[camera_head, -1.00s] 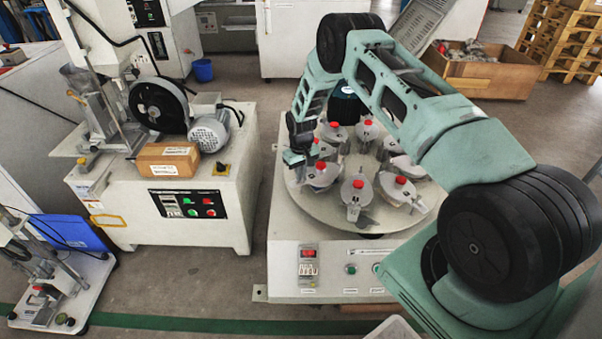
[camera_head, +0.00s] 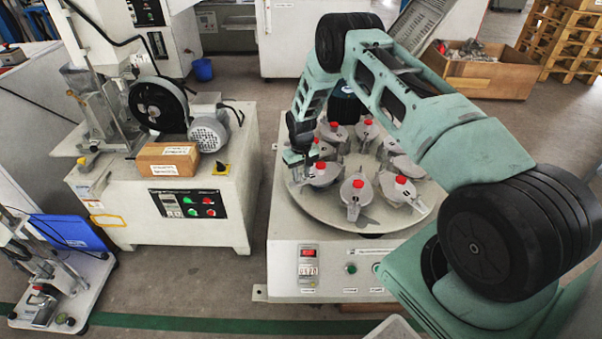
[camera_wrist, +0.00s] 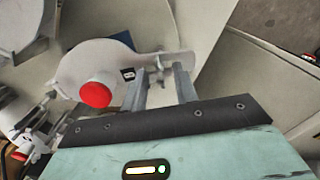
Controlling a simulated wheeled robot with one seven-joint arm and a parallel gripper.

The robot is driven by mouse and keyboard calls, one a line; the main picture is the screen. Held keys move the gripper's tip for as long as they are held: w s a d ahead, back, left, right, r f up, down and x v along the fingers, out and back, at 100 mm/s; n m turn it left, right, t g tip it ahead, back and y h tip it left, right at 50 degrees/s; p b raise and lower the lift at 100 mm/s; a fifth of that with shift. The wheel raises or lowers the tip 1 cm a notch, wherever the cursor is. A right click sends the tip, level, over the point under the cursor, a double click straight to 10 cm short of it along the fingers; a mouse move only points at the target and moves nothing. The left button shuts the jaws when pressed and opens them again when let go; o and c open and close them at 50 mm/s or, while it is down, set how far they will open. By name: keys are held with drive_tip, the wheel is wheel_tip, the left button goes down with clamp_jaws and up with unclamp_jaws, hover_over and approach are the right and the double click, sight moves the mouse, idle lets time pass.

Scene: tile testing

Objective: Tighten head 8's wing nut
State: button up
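The round turntable (camera_head: 335,216) carries several grey clamp heads with red knobs. The head at its left edge (camera_head: 322,178) is beside my gripper (camera_head: 299,172). In the wrist view that head (camera_wrist: 95,62) shows as a pale rounded plate with a red knob and a small dark label, whose number I cannot read clearly. A small metal wing nut (camera_wrist: 159,72) stands at the plate's narrow end. My gripper (camera_wrist: 164,78) has its two metal fingers apart, one on each side of the wing nut. Contact with the nut cannot be made out.
Neighbouring clamp heads (camera_head: 357,188) stand close by on the turntable. The machine's front panel (camera_head: 330,272) has a red switch, a counter and green buttons. A grinding machine (camera_head: 180,228) with a cardboard box (camera_head: 167,159) stands to the left, across a strip of floor.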

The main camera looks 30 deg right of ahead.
sight(301, 175)
wheel_tip(301, 175, up, 17)
drive_tip(key=p, duration=0.3)
drive_tip(key=shift+r, duration=0.2)
drive_tip(key=shift+a, duration=0.1)
idle(0.3)
